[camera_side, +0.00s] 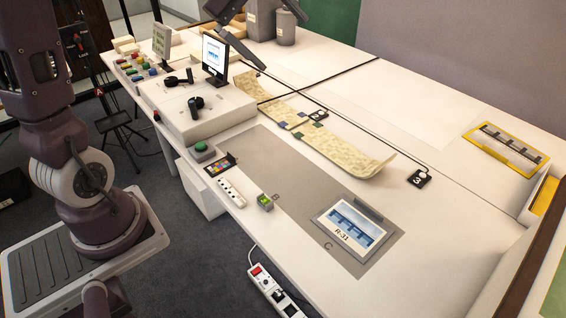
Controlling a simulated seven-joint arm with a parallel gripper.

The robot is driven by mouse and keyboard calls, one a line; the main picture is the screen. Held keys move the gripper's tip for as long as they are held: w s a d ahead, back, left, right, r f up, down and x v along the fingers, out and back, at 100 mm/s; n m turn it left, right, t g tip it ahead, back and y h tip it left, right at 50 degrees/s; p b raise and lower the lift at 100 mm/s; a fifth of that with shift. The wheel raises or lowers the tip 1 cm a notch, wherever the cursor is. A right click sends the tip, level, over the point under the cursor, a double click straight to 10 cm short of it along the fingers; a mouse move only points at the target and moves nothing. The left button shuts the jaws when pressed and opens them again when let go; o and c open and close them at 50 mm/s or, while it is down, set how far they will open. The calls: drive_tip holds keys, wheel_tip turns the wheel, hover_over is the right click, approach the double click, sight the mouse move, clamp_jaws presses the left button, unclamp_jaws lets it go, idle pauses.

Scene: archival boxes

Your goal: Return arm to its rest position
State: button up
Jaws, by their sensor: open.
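Part of my arm (110,215), purple with a pale joint, stands on its base at the left edge and runs up out of the picture. I cannot make out my gripper in this view. A framed picture card marked R-31 (350,228) lies on the grey mat (290,200) at the table's front right. A long, pale, patterned strip (340,152) with a curled right end lies across the middle of the table.
A white box (205,115) carries dark devices, with a lit screen (215,55) behind. Dark angled bars (240,50) cross the top centre. A power strip (275,292) sits below the front edge. A yellow-framed tray (505,150) lies at the right. The table's back right is mostly clear.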

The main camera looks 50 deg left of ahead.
drive_tip(key=s+d+m+g+y, duration=0.2)
drive_tip(key=s+d+m, duration=0.7)
drive_tip(key=s, duration=0.6)
drive_tip(key=s+f+m+y, duration=0.1)
drive_tip(key=s+f+m, duration=0.1)
drive_tip(key=s, duration=0.3)
drive_tip(key=s+a+f+m+t+y, duration=0.1)
drive_tip(key=s+f+m+y, duration=0.1)
drive_tip(key=s+m, duration=0.2)
drive_tip(key=shift+s+f+m, duration=0.25)
drive_tip(key=shift+s+m, duration=0.05)
drive_tip(key=shift+s, duration=0.2)
drive_tip(key=shift+a, duration=0.1)
